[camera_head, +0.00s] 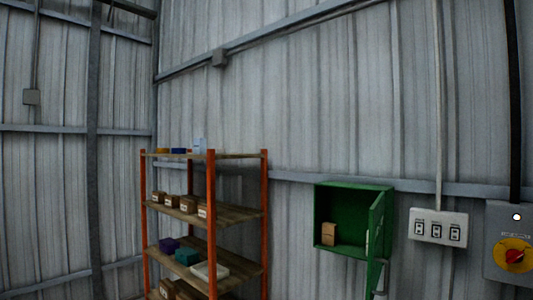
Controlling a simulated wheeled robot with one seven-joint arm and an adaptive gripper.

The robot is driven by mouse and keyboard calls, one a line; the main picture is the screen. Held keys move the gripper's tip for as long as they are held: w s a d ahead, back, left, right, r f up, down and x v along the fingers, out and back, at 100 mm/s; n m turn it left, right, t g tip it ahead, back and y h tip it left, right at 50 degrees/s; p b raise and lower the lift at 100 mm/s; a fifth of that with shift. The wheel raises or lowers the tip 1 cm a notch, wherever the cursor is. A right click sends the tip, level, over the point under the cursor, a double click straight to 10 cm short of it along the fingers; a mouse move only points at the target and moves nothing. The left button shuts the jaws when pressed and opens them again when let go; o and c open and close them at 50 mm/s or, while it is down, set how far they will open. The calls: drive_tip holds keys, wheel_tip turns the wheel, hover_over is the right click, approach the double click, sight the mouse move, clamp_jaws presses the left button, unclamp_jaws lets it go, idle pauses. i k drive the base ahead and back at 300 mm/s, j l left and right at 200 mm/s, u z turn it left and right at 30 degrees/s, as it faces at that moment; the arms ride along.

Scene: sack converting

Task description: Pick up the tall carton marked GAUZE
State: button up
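An open green wall cabinet (350,188) hangs on the metal wall right of centre. A small upright tan carton (328,234) stands inside it at the left. A sliver of something pale (367,243) shows by the cabinet's open door, mostly hidden. A pale blue-white upright item (199,146) stands on the top shelf of the rack. No GAUZE marking can be read on any of these, so I cannot tell which is the carton. My gripper is not in view.
An orange-post rack (211,225) holds several brown boxes (188,204), a purple bin (168,245), a teal bin (187,256) and a white box (209,271). The cabinet door (376,240) swings outward at the right. A switch panel (438,227) and red knob (514,256) are farther right.

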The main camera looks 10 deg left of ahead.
sight(199, 144)
drive_tip(key=i+j+u, duration=0.1)
drive_tip(key=u, duration=0.25)
drive_tip(key=i+u, duration=0.4)
drive_tip(key=k, duration=0.1)
